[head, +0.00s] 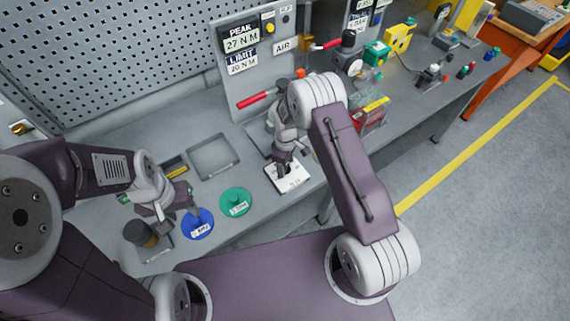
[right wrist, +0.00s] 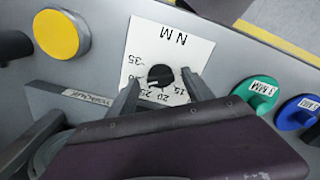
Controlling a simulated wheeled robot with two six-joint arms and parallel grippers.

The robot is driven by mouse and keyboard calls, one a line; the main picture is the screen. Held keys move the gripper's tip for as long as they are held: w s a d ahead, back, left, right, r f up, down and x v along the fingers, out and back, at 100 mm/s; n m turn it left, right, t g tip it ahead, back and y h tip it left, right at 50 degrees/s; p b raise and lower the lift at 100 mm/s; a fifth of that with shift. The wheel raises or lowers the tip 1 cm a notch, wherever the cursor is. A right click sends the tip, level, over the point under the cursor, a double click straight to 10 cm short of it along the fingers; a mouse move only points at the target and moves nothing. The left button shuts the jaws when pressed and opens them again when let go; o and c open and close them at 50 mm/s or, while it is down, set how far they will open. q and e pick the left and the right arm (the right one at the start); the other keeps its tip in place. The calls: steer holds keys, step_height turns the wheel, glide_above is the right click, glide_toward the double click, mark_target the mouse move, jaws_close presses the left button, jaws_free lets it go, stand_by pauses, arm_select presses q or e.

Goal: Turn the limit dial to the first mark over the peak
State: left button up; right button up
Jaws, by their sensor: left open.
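The limit dial is a black knob (right wrist: 160,76) on a white card (right wrist: 200,48) marked "N M", with numbers including 15, 20 and 35 around it. The card (head: 291,180) also shows in the head view, with the knob mostly hidden by my gripper. My right gripper (right wrist: 161,78) is open, its fingers apart on either side of the knob; I cannot tell whether they touch it. A panel display (head: 240,39) reads PEAK 27 N M; the limit display (head: 242,62) below reads 20 N M. My left gripper (head: 178,209) is open beside the blue disc.
A blue disc (head: 197,224) and a green disc (head: 236,202) with labels lie left of the card. A dark cylinder (head: 139,234) stands at the front left. An empty grey tray (head: 214,157) lies behind the discs. A red-handled lever (head: 258,99) sticks out at the panel.

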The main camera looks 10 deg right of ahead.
mark_target(286, 167)
steer(key=shift+s, duration=0.1)
steer(key=shift+r, duration=0.25)
step_height(286, 167, up, 9)
steer(key=b, duration=0.2)
steer(key=shift+f+b, duration=0.15)
steer(key=shift+b, duration=0.2)
